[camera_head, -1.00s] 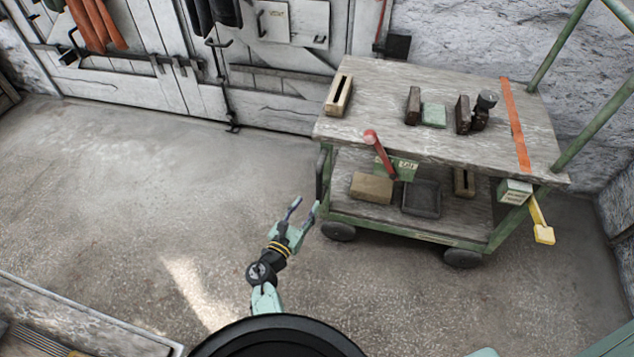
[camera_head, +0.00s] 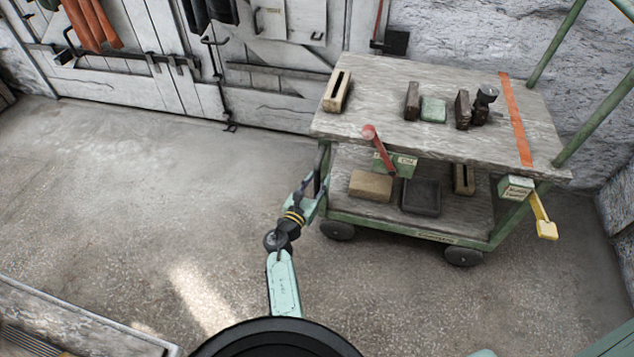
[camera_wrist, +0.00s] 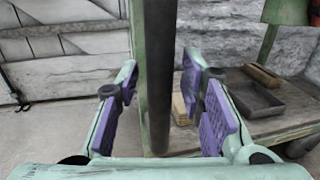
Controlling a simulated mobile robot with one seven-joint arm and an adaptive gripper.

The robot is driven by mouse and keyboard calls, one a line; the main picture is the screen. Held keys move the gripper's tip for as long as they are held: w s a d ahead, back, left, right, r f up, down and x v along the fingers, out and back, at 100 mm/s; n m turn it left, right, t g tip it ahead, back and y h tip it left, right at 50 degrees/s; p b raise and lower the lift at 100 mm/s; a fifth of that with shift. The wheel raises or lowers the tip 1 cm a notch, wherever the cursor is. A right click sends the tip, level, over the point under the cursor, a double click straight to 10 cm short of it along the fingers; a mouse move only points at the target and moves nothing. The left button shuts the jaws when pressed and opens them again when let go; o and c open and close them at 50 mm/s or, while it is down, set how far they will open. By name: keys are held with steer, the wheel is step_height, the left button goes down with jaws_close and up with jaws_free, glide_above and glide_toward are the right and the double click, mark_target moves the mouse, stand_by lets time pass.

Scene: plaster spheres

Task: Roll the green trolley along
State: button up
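The green trolley (camera_head: 400,229) stands at the right, with a worn grey top board, a lower shelf and dark wheels. A dark upright handle bar (camera_head: 320,170) is at its left end. My gripper (camera_head: 308,187) reaches this end. In the wrist view, the handle bar (camera_wrist: 159,85) stands between the purple finger pads of my gripper (camera_wrist: 168,105), with a gap on each side. My gripper is open around the bar. A red-knobbed lever (camera_head: 380,148) rises from a green box on the trolley's near side. A yellow lever (camera_head: 543,217) hangs at its right end.
Small blocks (camera_head: 433,108) and tools lie on the trolley's top, and boxes (camera_head: 371,186) on its lower shelf. A white wooden door (camera_head: 130,60) and a rough wall are behind. The concrete floor (camera_head: 130,190) left of the trolley is clear. A framed floor edge (camera_head: 80,315) is at lower left.

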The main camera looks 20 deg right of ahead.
jaws_close()
stand_by(0.6)
